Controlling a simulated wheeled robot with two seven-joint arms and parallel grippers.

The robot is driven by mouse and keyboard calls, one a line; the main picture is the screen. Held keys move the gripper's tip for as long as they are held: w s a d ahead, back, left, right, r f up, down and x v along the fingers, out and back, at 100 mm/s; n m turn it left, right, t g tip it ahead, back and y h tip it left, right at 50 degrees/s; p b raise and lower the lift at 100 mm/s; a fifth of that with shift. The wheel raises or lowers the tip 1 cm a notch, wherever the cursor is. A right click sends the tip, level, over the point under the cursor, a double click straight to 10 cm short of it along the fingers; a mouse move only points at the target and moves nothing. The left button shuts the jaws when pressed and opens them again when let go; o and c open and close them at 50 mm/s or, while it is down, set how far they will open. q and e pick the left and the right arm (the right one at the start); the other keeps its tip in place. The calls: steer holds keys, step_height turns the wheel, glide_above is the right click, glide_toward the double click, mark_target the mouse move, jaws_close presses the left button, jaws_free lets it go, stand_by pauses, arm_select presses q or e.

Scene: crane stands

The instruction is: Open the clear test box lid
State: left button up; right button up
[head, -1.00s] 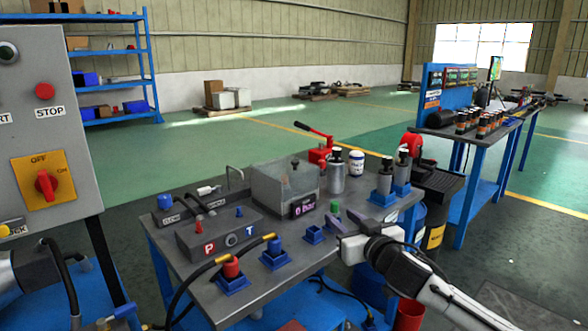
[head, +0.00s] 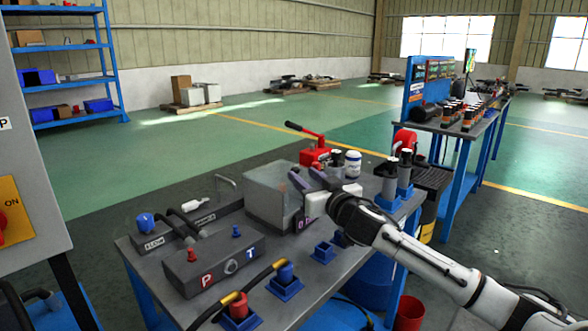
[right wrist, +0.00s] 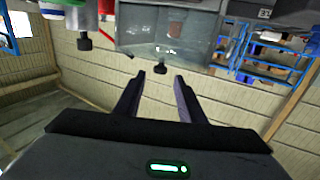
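The clear test box (head: 272,197) stands on the grey work table (head: 150,262), and its lid looks shut. In the right wrist view the box (right wrist: 165,40) hangs at the top of the inverted picture, with the dark lid knob (right wrist: 160,68) pointing down. My right gripper (head: 308,179) is at the box's right side in the head view, near lid height. In the right wrist view its fingers (right wrist: 160,82) are apart and empty, with the knob beyond the gap between the tips. The gripper partly covers the display on the box. My left gripper is not in view.
A manifold block marked P and T (head: 215,265) stands left of the box, with hoses near it. A red hand pump (head: 315,152) and a white bottle (head: 352,165) stand behind. Metal cylinders (head: 388,182) stand in blue holders at the right.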

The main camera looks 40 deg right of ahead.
mark_target(297, 170)
steer(key=shift+x, duration=3.15)
jaws_close()
